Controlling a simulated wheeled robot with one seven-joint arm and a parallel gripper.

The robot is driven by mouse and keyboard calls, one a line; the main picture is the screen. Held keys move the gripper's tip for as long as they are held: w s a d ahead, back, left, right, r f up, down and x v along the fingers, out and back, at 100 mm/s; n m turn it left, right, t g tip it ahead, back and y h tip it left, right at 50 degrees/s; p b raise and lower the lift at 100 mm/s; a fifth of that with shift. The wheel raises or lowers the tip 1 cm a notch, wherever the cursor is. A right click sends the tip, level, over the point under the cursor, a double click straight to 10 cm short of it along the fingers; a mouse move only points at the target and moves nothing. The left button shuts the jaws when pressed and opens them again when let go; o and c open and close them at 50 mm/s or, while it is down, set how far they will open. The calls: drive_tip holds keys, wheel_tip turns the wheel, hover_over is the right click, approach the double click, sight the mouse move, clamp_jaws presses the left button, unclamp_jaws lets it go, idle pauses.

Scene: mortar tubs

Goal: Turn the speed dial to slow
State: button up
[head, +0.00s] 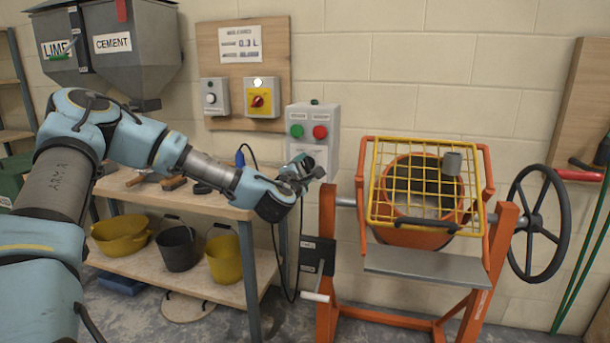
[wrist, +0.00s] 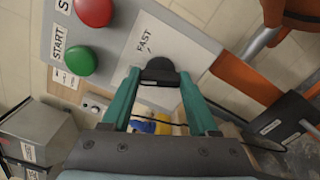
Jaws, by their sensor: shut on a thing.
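The speed dial is a black knob (wrist: 160,72) on the white face of the grey control box (head: 313,110). The word FAST is printed on the box beside it in the wrist view. My gripper (head: 311,171) is at the lower part of the box. In the wrist view my gripper's teal fingers are shut on the dial, one on each side. Which way the dial points cannot be told, and no slow marking can be read. In the head view my gripper hides the dial.
A green START button (head: 297,131) and a red button (head: 320,132) sit on the box above the dial. The orange mixer (head: 410,240) with its yellow grid guard stands to the right. A wooden bench (head: 170,195) is at the left, and a cable hangs between.

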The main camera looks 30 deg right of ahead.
drive_tip(key=shift+f+n+b, duration=0.1)
drive_tip(key=shift+n+b, duration=0.4)
drive_tip(key=shift+n, duration=0.6)
drive_tip(key=o, duration=1.4)
drive_tip(key=b+v, duration=0.2)
drive_tip(key=v, duration=0.9)
drive_tip(key=shift+w, duration=0.1)
